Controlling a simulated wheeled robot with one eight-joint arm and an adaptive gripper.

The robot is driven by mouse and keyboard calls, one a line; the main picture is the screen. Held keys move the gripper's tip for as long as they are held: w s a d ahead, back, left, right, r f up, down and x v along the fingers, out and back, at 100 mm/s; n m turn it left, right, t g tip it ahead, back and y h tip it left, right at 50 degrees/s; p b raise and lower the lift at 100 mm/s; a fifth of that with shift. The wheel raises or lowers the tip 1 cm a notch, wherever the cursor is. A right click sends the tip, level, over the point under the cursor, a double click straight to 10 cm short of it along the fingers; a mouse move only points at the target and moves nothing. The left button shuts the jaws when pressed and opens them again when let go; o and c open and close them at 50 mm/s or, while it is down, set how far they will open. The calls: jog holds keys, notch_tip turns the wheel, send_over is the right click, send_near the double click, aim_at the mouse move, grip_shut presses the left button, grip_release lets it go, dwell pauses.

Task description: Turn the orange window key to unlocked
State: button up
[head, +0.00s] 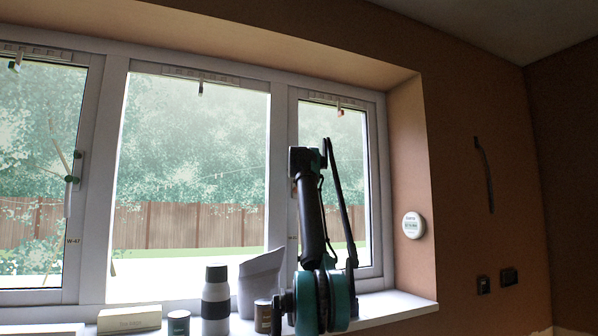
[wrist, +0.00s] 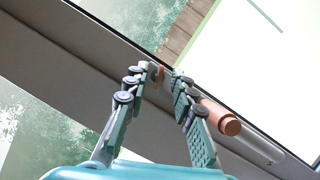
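In the wrist view, a short orange cylinder (wrist: 220,118) sticks out from the window frame beside a pale handle (wrist: 258,147). It is just right of my gripper's right finger. A smaller orange-brown piece (wrist: 160,73) shows at the frame between the fingertips. I cannot tell which of the two is the key, nor how far it is turned. My gripper (wrist: 161,72) is open, its fingertips apart and close to the frame. I cannot tell whether they touch anything. In the head view my arm covers part of the right pane, and the gripper cannot be made out.
The sill (head: 385,306) holds a bottle (head: 215,300), a grey angular container (head: 261,283), a box (head: 129,319) and small cans (head: 179,323). The left pane has a handle (head: 70,180). A round white device (head: 413,225) hangs on the right wall.

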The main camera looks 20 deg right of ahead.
jog(key=shift+s, duration=0.1)
jog(key=shift+s+a, duration=0.25)
jog(key=shift+s, duration=0.35)
jog(key=v, duration=1)
jog(key=shift+s, duration=0.2)
jog(key=shift+f, duration=0.1)
